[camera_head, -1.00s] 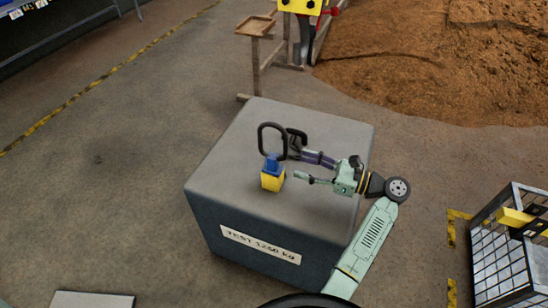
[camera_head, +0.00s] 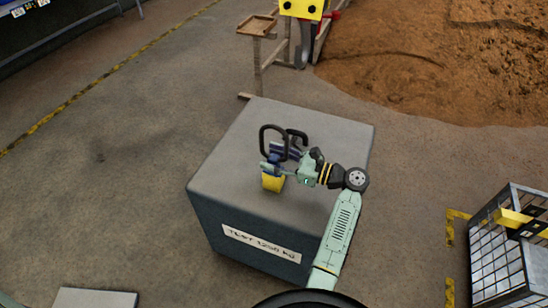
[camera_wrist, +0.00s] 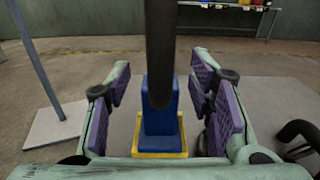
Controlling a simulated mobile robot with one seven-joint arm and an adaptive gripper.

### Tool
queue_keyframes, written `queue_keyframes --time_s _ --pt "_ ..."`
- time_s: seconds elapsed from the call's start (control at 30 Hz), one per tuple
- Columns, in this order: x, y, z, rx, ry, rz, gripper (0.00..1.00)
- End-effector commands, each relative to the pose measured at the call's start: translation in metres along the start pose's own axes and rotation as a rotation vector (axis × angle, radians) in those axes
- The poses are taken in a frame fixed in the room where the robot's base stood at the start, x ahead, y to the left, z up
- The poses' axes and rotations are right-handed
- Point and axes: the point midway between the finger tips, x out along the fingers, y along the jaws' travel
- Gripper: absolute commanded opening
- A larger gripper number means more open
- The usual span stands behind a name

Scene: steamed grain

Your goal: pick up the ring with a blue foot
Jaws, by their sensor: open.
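The ring is a black upright loop (camera_head: 262,138) standing on the grey block. In the wrist view it is a dark vertical bar (camera_wrist: 160,45), seen edge-on. Its blue foot (camera_wrist: 160,115) sits in a yellow base (camera_head: 272,183). My gripper (camera_head: 276,158) is open at the foot, with its fingers to either side. In the wrist view the purple pads of my gripper (camera_wrist: 163,105) flank the blue foot with gaps on both sides. In the head view my fingers hide most of the foot.
A second black loop (camera_head: 301,135) stands close behind and to the right; part of a dark loop (camera_wrist: 298,132) shows at the wrist view's lower right. The grey block (camera_head: 235,175) is otherwise clear. A wire cage (camera_head: 495,260) stands at right on the floor.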

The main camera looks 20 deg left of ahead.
Motion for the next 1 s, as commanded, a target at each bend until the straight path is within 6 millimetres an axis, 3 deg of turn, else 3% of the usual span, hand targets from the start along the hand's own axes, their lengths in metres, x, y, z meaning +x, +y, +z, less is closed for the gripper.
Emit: queue_keyframes --time_s 0.77,1.0 --pt "-0.0006 -0.0002 0.0004 0.0 0.0 0.0 0.0" --pt "-0.0006 -0.0002 0.0004 0.0 0.0 0.0 0.0"
